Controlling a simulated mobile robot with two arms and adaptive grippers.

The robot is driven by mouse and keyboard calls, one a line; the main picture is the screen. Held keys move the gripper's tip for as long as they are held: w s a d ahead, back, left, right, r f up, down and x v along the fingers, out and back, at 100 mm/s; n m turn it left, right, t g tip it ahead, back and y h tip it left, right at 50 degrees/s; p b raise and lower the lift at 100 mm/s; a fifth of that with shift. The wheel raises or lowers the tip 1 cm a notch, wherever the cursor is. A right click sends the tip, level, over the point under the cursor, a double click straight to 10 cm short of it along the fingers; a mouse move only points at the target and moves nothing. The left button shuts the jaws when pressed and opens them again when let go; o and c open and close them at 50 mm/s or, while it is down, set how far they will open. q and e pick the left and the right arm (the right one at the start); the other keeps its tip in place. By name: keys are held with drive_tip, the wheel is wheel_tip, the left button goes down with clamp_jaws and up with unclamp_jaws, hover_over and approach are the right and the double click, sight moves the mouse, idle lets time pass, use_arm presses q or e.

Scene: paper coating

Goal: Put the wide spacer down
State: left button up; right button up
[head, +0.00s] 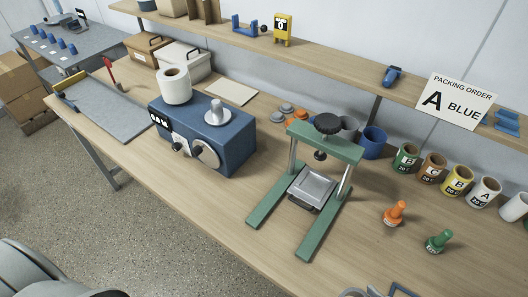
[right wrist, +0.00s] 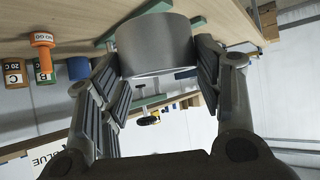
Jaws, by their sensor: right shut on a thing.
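The wide spacer is a plain grey cylinder (right wrist: 158,42) with an open rim, held in the right wrist view. My right gripper (right wrist: 158,62) is shut on it, with a dark ribbed finger against each side. The picture is upside down there, with the wooden table behind the spacer; I cannot tell whether they touch. In the head view, only grey-blue pieces show at the bottom edge right of centre, too cropped to show the spacer clearly. My left gripper is not in view.
A green press (head: 325,145) with a metal plate (head: 313,187) stands mid-table. A blue machine (head: 228,139) is left of it. Orange (head: 395,213) and green (head: 438,241) plug gauges stand at the right, before several labelled cups. The front table strip left of the press is clear.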

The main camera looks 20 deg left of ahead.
sight(359, 290)
drive_tip(key=shift+s+a+r, duration=0.15)
drive_tip(key=shift+s+a, duration=0.15)
drive_tip(key=shift+s, duration=0.5)
drive_tip(key=w+f+b, duration=0.1)
drive_tip(key=w, duration=0.1)
drive_tip(key=w+f+b, duration=0.1)
drive_tip(key=w+b, duration=0.1)
drive_tip(key=w+f+b, duration=0.1)
drive_tip(key=w+b, duration=0.1)
drive_tip(key=shift+w+d+f, duration=0.15)
drive_tip(key=shift+w+d, duration=0.05)
drive_tip(key=shift+d, duration=0.2)
drive_tip(key=w+f, duration=0.1)
drive_tip(key=w, duration=0.1)
drive_tip(key=w+f, duration=0.2)
drive_tip(key=w+f+p, duration=0.1)
drive_tip(key=w+f, duration=0.1)
drive_tip(key=shift+w+d+f, duration=0.1)
drive_tip(key=shift+w+d, duration=0.15)
drive_tip(key=shift+d, duration=0.1)
drive_tip(key=shift+w+f, duration=0.55)
drive_tip(key=shift+f, duration=0.15)
wheel_tip(359, 290, down, 2)
drive_tip(key=shift+p, duration=0.45)
drive_tip(key=shift+f, duration=0.55)
